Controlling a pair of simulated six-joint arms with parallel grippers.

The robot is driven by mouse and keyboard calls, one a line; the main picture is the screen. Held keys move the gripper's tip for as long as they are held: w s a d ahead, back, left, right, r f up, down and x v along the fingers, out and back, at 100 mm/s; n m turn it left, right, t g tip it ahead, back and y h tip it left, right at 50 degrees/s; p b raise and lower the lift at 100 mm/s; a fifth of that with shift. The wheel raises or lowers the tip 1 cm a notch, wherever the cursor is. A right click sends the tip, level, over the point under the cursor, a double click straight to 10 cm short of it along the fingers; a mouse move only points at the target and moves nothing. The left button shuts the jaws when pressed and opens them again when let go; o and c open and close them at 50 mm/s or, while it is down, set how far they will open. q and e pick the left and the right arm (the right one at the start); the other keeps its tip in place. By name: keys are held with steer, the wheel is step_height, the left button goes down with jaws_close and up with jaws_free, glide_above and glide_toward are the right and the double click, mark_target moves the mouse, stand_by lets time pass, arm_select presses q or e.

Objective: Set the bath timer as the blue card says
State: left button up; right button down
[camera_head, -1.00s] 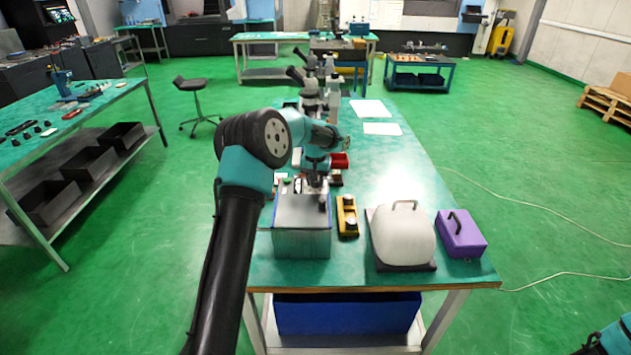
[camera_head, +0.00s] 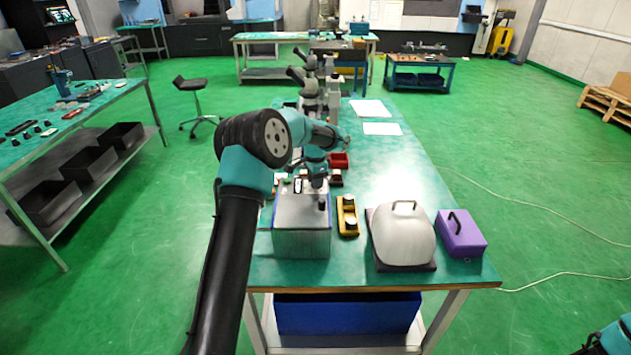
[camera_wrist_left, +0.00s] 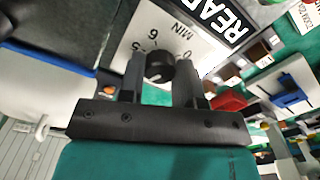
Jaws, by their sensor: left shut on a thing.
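My left gripper (camera_wrist_left: 162,80) has its two black fingers on either side of a round black knob (camera_wrist_left: 158,68) and is shut on it. The knob has a pale pointer mark and sits on a white dial face (camera_wrist_left: 185,40) with "MIN" and numerals, partly hidden by the fingers. In the head view my left gripper (camera_head: 318,183) is low over the top of a grey box (camera_head: 302,237). I cannot make out the blue card. Part of my right arm shows at the lower right corner of the head view; its fingers are not clear.
A yellow device (camera_head: 347,217), a white rounded cover with a handle (camera_head: 402,238) and a purple case (camera_head: 461,234) stand right of the box. A red bin (camera_head: 339,160) and microscopes (camera_head: 310,85) are behind. The table's right side holds flat white sheets (camera_head: 382,128).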

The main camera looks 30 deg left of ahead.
arm_select(q)
steer(key=m, duration=1.3)
stand_by(0.4)
steer(key=o, duration=0.9)
step_height(320, 180, up, 18)
steer(key=shift+f, duration=0.25)
stand_by(0.5)
